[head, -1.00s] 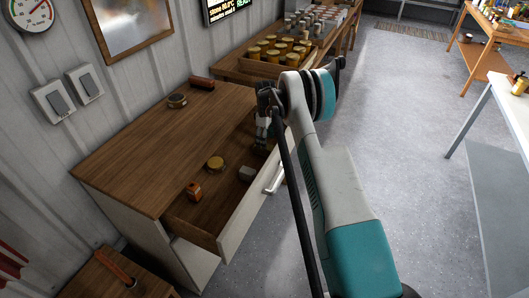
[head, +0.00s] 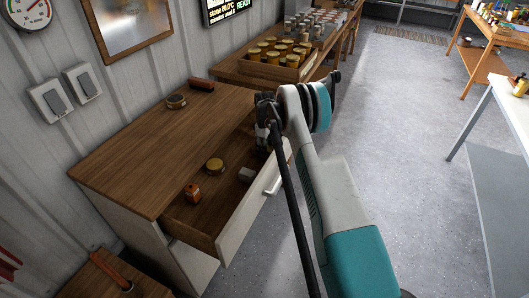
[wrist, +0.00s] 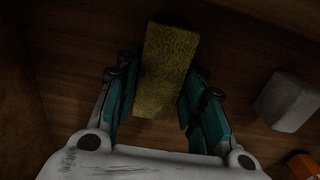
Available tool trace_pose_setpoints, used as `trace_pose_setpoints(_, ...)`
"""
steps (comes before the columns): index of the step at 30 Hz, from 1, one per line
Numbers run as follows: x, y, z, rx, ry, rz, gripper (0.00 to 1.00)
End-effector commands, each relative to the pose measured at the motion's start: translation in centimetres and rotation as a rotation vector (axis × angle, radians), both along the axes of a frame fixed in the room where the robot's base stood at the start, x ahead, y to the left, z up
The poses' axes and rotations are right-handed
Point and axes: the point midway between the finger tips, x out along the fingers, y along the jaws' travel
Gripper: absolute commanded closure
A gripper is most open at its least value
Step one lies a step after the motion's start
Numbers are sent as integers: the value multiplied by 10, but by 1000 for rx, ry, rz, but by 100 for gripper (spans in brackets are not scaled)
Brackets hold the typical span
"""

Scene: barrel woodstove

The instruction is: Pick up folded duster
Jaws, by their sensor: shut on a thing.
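The folded duster (wrist: 168,65) is a fuzzy yellow-olive block in the wrist view. It lies between the two teal-padded fingers of my gripper (wrist: 158,100), which are shut on its sides. Dark wood of the drawer floor shows behind it. In the head view my gripper (head: 264,140) reaches down into the far end of the open drawer (head: 232,225). The duster is hidden there by my arm and gripper. I cannot tell whether the duster touches the drawer floor.
The drawer also holds a grey block (head: 246,174), a round tin (head: 215,165) and a small orange-brown item (head: 192,192). The grey block (wrist: 288,101) is right of my gripper in the wrist view. Another round tin (head: 176,101) and a brown roll (head: 202,84) are on the cabinet top (head: 150,140).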

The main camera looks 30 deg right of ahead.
Motion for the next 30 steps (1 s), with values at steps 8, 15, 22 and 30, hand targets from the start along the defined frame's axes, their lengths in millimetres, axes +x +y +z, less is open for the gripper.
trace_pose_setpoints(8,0,0,4,0,0,0,83)
trace_pose_setpoints(15,0,0,31,0,0,0,83)
trace_pose_setpoints(22,0,0,90,0,0,0,83)
trace_pose_setpoints(30,0,0,160,0,0,0,83)
